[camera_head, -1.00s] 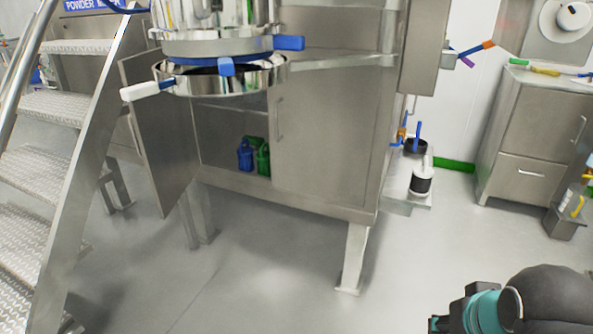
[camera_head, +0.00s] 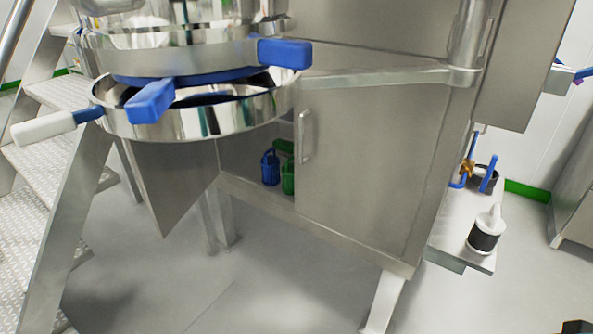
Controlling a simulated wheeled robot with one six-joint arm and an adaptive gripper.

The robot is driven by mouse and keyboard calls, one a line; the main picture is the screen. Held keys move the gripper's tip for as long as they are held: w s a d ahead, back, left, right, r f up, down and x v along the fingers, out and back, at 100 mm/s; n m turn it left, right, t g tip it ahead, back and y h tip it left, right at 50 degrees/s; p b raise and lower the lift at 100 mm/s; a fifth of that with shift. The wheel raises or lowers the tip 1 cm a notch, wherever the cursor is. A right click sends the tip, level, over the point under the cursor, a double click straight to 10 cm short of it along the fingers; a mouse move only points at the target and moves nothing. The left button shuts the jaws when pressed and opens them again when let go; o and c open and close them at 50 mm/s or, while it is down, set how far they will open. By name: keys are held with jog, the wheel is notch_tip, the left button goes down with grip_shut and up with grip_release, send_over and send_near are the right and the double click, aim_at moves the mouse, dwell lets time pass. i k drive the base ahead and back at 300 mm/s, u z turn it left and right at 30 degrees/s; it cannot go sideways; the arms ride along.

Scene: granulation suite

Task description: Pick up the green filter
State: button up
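The green filter (camera_head: 288,176) stands inside the steel cabinet, just left of the closed right door. A blue filter (camera_head: 270,167) stands beside it on the left. The right door's edge lies close to the green filter and seems to cover part of its right side. My gripper's fingers do not show.
The cabinet's left door (camera_head: 170,185) hangs open. A steel bowl (camera_head: 200,110) with blue handles juts out above the opening. Metal stairs (camera_head: 45,170) stand at left. A low shelf (camera_head: 455,235) holds a black-and-white container (camera_head: 486,235). Floor in front is clear.

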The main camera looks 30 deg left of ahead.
aim_at(287, 170)
jog(key=u, duration=0.5)
jog(key=i, duration=0.75)
jog(key=u, duration=0.85)
jog(key=i, duration=0.25)
jog(key=u, duration=0.3)
